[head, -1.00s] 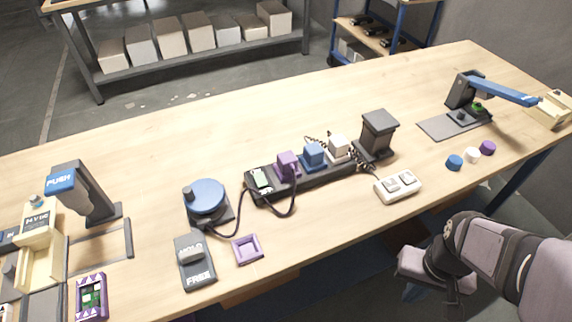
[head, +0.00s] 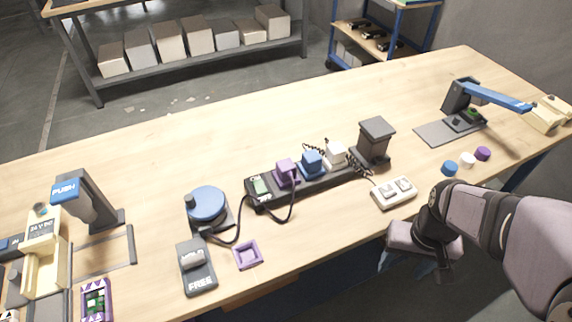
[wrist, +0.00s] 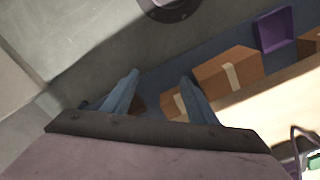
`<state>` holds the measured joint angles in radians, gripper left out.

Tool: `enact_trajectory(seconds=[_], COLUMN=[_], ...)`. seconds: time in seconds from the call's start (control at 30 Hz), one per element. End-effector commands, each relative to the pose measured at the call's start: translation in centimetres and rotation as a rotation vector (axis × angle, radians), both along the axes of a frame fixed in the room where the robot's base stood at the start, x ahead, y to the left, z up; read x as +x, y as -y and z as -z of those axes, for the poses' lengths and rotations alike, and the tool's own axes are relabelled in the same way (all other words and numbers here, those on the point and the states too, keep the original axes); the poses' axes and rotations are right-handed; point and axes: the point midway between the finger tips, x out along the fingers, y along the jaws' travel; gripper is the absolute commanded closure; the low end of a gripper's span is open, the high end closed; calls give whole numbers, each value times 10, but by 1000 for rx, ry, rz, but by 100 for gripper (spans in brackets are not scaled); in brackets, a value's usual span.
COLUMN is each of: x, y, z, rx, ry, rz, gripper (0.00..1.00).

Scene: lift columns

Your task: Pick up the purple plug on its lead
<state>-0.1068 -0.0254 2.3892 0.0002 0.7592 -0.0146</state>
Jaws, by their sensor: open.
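The purple plug (head: 286,171) sits upright in the black power strip (head: 318,187), beside a blue plug (head: 312,161) and a white plug (head: 336,152). Its dark lead (head: 294,206) loops forward and back left toward the round blue-topped device. My gripper (head: 440,274) is off the table's front edge at the right, well away from the plug. In the wrist view my gripper (wrist: 160,88) has its two bluish fingers apart with nothing between them. The purple plug does not show clearly in the wrist view.
A blue-topped reel (head: 206,201), a HOLD/FREE switch block (head: 197,266) and a purple square tray (head: 248,254) stand left of the strip. A white two-button box (head: 394,193) and a dark post (head: 374,143) stand right. Cardboard boxes (wrist: 226,75) show beneath the table.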

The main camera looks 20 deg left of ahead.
Motion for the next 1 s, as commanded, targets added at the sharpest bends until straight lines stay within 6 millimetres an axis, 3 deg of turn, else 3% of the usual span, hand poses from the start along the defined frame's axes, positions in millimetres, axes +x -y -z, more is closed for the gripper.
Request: enact_trajectory(seconds=[0.03,0.17,0.3,0.43,0.6,0.8,1.0], x=[17,58,95,115,122,121,120], y=[-14,-59,-124,-189,-259,-301,-308], z=[-21,-55,-91,-118,-140,-149,-149], rx=[1,6,14,23,35,44,45], ry=[5,24,42,60,78,91,92], rz=[-46,-169,-317,-447,-579,-654,-666], gripper=[47,47,47,47,47,47,47])
